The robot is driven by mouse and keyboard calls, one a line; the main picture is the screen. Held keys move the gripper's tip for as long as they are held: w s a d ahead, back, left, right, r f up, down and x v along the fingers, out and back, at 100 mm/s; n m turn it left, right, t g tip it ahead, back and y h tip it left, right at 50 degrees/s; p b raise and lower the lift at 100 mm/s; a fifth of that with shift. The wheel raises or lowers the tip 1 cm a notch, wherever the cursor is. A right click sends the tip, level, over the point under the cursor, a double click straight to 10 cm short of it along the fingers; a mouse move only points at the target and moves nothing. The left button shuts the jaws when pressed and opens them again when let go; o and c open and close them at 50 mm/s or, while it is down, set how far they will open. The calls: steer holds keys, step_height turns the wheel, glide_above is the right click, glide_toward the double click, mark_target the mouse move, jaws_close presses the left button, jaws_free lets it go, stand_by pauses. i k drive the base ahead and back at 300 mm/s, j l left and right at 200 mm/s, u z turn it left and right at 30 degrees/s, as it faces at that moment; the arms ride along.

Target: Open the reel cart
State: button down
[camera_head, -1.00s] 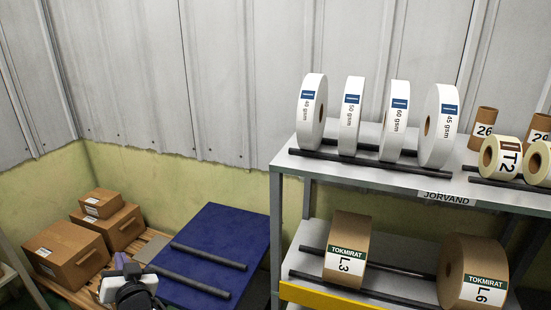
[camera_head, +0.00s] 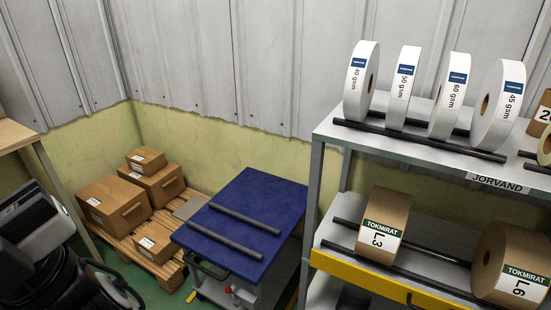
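The cart with a blue top (camera_head: 250,212) stands between the pallet of boxes and the shelf rack. Two dark parallel bars (camera_head: 223,231) lie across its top, with no reel on them. A dark handle (camera_head: 207,268) shows on its near left side, and a red knob (camera_head: 229,290) shows low on its front. The cart's lower part is cut off by the bottom edge. I cannot tell which part of it opens. My arm shows dark and grey at the lower left, apart from the cart. My gripper's fingertips are not visible.
Cardboard boxes (camera_head: 117,205) sit on a wooden pallet (camera_head: 155,262) left of the cart. The rack (camera_head: 329,167) at right holds white reels (camera_head: 361,82) above and brown reels (camera_head: 383,220) below, with a yellow front edge (camera_head: 375,283). A wooden table (camera_head: 15,134) stands at far left.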

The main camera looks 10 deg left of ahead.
mark_target(246, 232)
steer(key=u, duration=0.65)
steer(key=i+l+u, duration=0.1)
steer(key=l+u, duration=0.4)
steer(key=l, duration=0.2)
